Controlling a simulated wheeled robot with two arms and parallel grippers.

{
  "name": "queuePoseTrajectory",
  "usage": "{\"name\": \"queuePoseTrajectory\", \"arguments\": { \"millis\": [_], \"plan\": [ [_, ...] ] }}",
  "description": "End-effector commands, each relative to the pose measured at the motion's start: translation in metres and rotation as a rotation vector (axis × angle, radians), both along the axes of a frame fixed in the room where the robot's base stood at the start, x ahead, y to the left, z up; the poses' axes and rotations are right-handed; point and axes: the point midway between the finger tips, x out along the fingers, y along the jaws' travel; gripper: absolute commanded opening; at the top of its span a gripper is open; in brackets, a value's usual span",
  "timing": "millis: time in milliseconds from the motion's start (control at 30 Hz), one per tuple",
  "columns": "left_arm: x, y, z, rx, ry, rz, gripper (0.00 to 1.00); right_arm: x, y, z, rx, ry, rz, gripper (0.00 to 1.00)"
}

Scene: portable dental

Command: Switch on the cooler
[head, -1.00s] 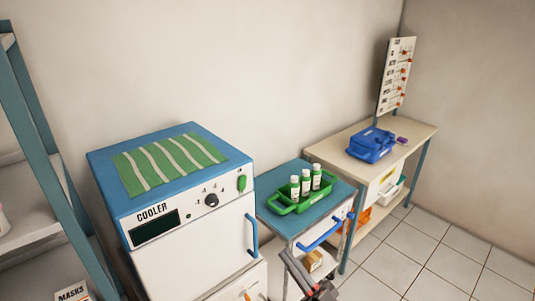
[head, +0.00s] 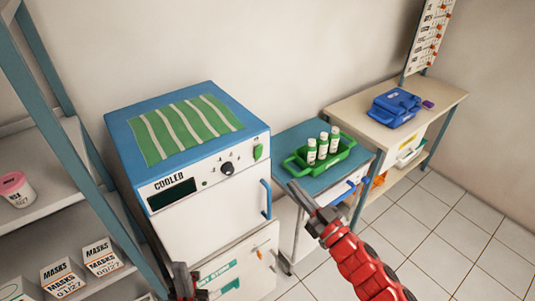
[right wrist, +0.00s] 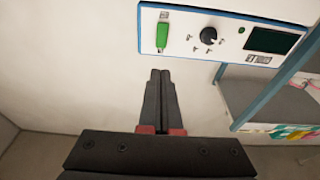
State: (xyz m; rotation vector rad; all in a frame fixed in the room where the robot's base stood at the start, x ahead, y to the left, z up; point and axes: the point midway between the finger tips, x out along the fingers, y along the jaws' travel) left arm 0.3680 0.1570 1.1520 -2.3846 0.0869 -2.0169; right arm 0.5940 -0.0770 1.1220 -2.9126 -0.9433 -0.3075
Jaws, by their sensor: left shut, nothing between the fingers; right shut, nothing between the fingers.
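The cooler (head: 212,227) is a white box with a blue top and a front panel. The panel has a dark display (head: 173,194), a black knob (head: 227,169) and a green switch (head: 258,152) at its right end. In the right wrist view the panel appears upside down, with the green switch (right wrist: 161,37), knob (right wrist: 208,36) and dark display (right wrist: 272,40). My right gripper (head: 295,186) is shut and empty, right of the cooler. Its fingertips (right wrist: 160,73) show below the switch in the wrist view, apart from it. My left gripper (head: 182,268) is shut and empty at the bottom, before the cooler's lower front.
A green striped cloth (head: 190,125) lies on the cooler. A green tray (head: 335,160) with white bottles stands on the blue-topped cart to the right. A shelf rack (head: 95,185) stands close on the left. Tiled floor is free at right.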

Motion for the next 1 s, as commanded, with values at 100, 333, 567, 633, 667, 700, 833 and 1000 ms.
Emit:
{"name": "queuePoseTrajectory", "arguments": {
  "millis": [100, 333, 567, 633, 667, 700, 833, 1000],
  "plan": [
    [0.000, 0.000, 0.008, 0.000, 0.000, 0.000, 0.00, 0.015, 0.014, 0.009, 0.002, -0.002, 0.006, 0.00],
    [0.000, 0.000, 0.023, 0.000, 0.000, 0.000, 0.00, 0.051, 0.042, 0.019, 0.003, -0.001, 0.006, 0.00],
    [0.000, 0.000, 0.041, 0.000, 0.000, 0.000, 0.00, 0.084, 0.063, 0.027, 0.002, 0.000, 0.002, 0.00],
    [0.000, 0.000, 0.044, 0.000, 0.000, 0.000, 0.00, 0.090, 0.066, 0.027, 0.002, 0.001, 0.000, 0.00],
    [0.000, 0.000, 0.045, 0.000, 0.000, 0.000, 0.00, 0.092, 0.068, 0.027, 0.002, 0.001, 0.000, 0.00],
    [0.000, 0.000, 0.046, 0.000, 0.000, 0.000, 0.00, 0.094, 0.069, 0.028, 0.001, 0.001, 0.000, 0.00],
    [0.000, 0.000, 0.048, 0.000, 0.000, 0.000, 0.00, 0.098, 0.074, 0.028, 0.001, -0.001, 0.004, 0.00],
    [0.000, 0.000, 0.048, 0.000, 0.000, 0.000, 0.00, 0.100, 0.074, 0.027, 0.001, -0.001, 0.003, 0.00]
  ]
}}
